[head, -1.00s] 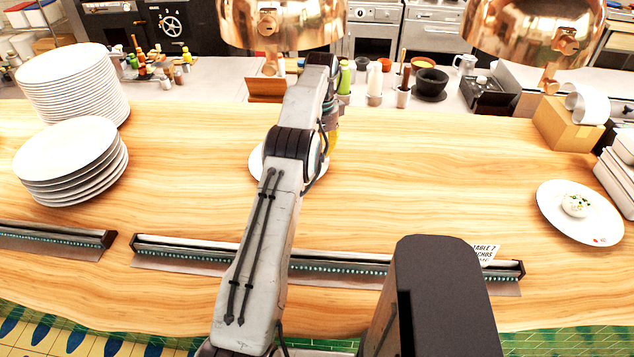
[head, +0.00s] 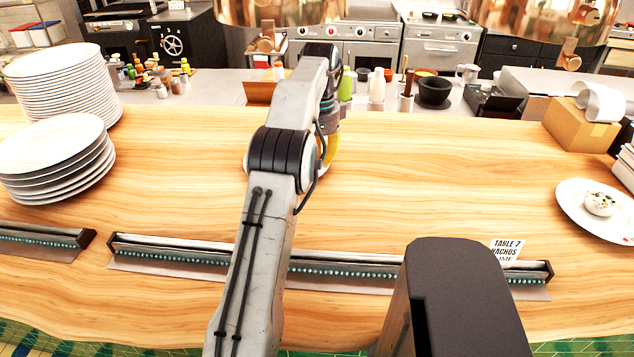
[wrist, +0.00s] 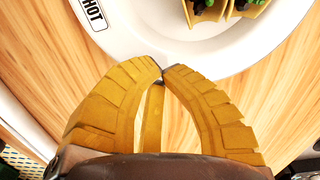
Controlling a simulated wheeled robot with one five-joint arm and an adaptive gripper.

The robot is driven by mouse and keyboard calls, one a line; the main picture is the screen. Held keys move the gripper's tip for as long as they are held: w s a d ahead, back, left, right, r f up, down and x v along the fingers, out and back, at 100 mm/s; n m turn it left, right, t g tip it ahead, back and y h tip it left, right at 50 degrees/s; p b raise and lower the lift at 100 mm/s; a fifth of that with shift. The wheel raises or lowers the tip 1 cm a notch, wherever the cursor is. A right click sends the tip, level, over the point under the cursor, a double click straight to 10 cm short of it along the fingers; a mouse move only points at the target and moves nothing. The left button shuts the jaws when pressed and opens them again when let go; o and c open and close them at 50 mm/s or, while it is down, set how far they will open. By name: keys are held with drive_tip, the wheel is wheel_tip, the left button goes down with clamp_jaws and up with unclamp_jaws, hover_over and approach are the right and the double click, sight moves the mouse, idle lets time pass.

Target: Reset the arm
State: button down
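My gripper (wrist: 163,76) shows in the wrist view with its two yellow ribbed fingers meeting at the tips, nothing visible between them. It is over the wooden counter, at the rim of a white plate (wrist: 150,40). The plate carries food with green topping (wrist: 225,8) and a label reading HOT (wrist: 92,12). In the head view my arm reaches forward over the counter, and a yellow finger (head: 331,150) shows beside the arm link. The arm hides most of the plate there; only its edge (head: 248,160) shows.
Plate stacks (head: 55,160) stand at the left. A ticket rail (head: 180,252) runs along the near side, with a Table 7 ticket (head: 506,248). At the right are a plate with a small bowl (head: 570,205) and a cardboard box (head: 580,125). Copper lamps (head: 545,18) hang above. The middle right counter is clear.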

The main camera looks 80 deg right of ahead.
drive_tip(key=shift+a+f+b, duration=0.1)
drive_tip(key=shift+a+b, duration=1.65)
drive_tip(key=shift+b, duration=0.35)
drive_tip(key=shift+a+r+b, duration=0.2)
drive_tip(key=shift+a+b, duration=0.25)
drive_tip(key=shift+a, duration=0.15)
drive_tip(key=shift+a+r+b, duration=0.15)
drive_tip(key=shift+a+b, duration=0.25)
drive_tip(key=shift+a, duration=0.15)
